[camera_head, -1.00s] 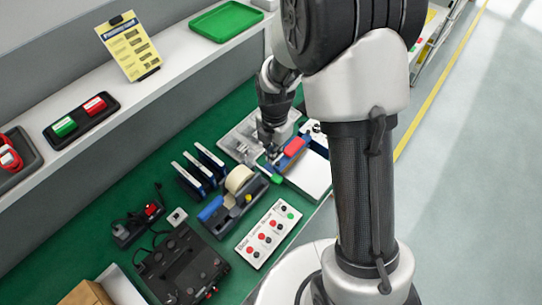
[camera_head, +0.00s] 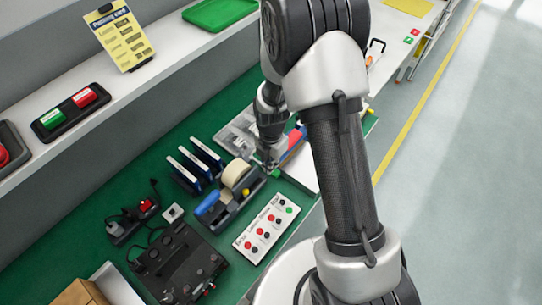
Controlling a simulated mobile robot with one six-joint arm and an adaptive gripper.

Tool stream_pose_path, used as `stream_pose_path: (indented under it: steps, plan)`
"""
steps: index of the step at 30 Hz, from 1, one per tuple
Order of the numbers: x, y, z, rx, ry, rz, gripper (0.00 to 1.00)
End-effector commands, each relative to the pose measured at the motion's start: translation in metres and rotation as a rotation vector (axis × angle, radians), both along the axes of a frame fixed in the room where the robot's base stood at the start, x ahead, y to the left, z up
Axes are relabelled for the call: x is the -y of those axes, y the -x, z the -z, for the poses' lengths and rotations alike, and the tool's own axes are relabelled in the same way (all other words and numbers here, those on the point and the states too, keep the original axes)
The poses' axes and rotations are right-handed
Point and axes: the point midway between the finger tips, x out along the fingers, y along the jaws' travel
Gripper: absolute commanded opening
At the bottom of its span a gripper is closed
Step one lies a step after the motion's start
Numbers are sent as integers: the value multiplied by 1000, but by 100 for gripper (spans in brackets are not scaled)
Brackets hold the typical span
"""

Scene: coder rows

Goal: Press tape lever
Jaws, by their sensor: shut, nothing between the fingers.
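A tape dispenser (camera_head: 227,203) stands on the green bench top, with a pale tape roll (camera_head: 236,173) and a long blue lever (camera_head: 207,202) at its left end. A small yellow knob shows at its right side. My gripper (camera_head: 271,168) points down just right of and behind the dispenser, apart from the lever. Its fingers are small and dark here; it is shut with nothing seen between them. My arm hides part of the bench to the right.
A white button panel (camera_head: 266,229) lies in front of the dispenser, and a black device (camera_head: 180,262) at front left. Several blue-and-white upright holders (camera_head: 196,162) stand behind. A white tray with red and blue items lies by my gripper. A shelf (camera_head: 130,95) runs along the back left.

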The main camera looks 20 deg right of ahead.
Motion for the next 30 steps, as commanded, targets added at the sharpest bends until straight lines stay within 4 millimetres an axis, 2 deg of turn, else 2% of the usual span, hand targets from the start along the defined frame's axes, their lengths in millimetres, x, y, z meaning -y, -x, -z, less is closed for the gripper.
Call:
stream_pose_path:
  steps: [1,3,9,30]
  plan:
    - [0,0,12,-2,0,0,0]
    - [0,0,21,-1,1,0,0]
    - [0,0,35,0,0,0,0]
    - [1,1,41,1,0,0,0]
